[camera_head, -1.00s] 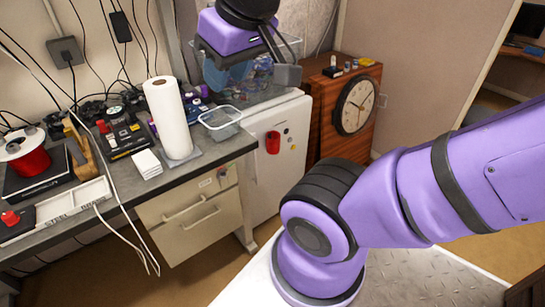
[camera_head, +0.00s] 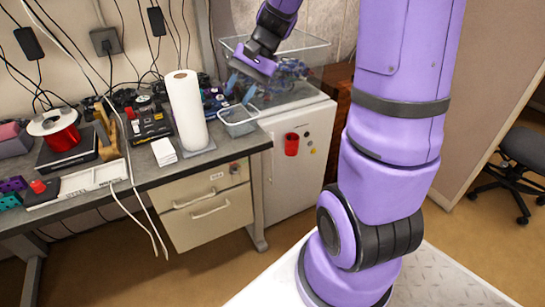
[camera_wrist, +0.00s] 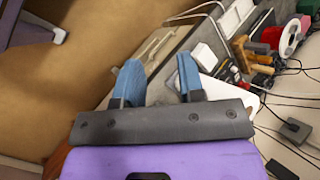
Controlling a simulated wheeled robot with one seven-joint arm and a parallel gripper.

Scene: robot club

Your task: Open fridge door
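The fridge (camera_head: 275,115) is a small white unit beside the workbench in the head view. Its door (camera_head: 308,170) bears a red cup (camera_head: 291,144) and some small magnets, and it looks shut. A thin handle-like edge (camera_head: 269,160) shows at the door's left side, too small to tell clearly. My gripper (camera_head: 240,86) is above and to the left of the fridge door, over the bench end and fridge top. In the wrist view my gripper (camera_wrist: 158,78) has its two blue fingers apart with nothing between them. My arm hides the area right of the door.
The workbench (camera_head: 222,150) with drawers (camera_head: 208,205) stands left of the fridge. A paper towel roll (camera_head: 186,110) and a clear tub (camera_head: 238,121) stand near my gripper. A clear bin (camera_head: 298,60) is on the fridge. The floor before the fridge looks clear.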

